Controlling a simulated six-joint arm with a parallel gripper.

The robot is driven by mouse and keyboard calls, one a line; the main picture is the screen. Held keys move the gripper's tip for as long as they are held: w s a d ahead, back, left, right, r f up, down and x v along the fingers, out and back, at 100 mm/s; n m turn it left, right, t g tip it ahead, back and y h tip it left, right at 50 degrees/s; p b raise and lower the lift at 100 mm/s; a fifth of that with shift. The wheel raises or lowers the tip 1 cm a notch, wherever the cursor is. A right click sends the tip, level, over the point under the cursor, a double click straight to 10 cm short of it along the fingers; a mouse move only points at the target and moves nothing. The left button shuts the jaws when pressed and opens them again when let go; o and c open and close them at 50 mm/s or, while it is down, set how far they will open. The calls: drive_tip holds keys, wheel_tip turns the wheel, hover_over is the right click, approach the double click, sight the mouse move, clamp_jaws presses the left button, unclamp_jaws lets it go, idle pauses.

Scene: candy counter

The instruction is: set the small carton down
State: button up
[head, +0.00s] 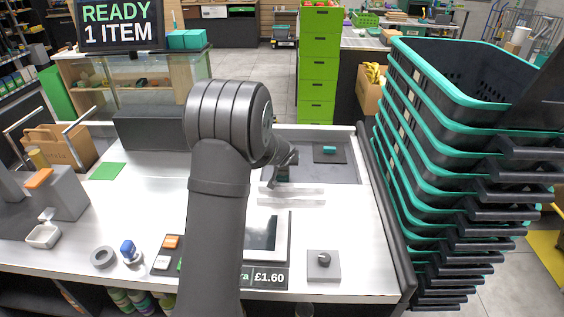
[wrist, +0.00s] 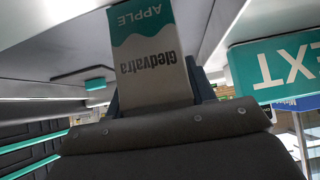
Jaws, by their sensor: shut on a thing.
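My gripper (head: 284,166) is at the far side of the counter, over the near left part of a dark recessed area (head: 345,173). In the wrist view my gripper (wrist: 157,98) is shut on a small carton (wrist: 155,55). The carton is white and teal, with "APPLE" and a brand name appearing upside down. In the head view the carton is mostly hidden by my gripper and arm. I cannot tell whether its base touches anything.
A small teal item on a dark pad (head: 328,149) lies in the recessed area. Clear low bars (head: 292,190) stand before it. A screen (head: 264,232), a grey knob plate (head: 323,264) and stacked baskets (head: 450,130) are nearby.

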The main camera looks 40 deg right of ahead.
drive_tip(key=shift+f, duration=0.15)
drive_tip(key=o, duration=1.3)
drive_tip(key=shift+f, duration=0.1)
drive_tip(key=shift+o, duration=0.2)
drive_tip(key=shift+r, duration=0.2)
drive_tip(key=v, duration=1.2)
drive_tip(key=x, duration=1.2)
drive_tip(key=shift+f, duration=0.25)
drive_tip(key=shift+r, duration=0.2)
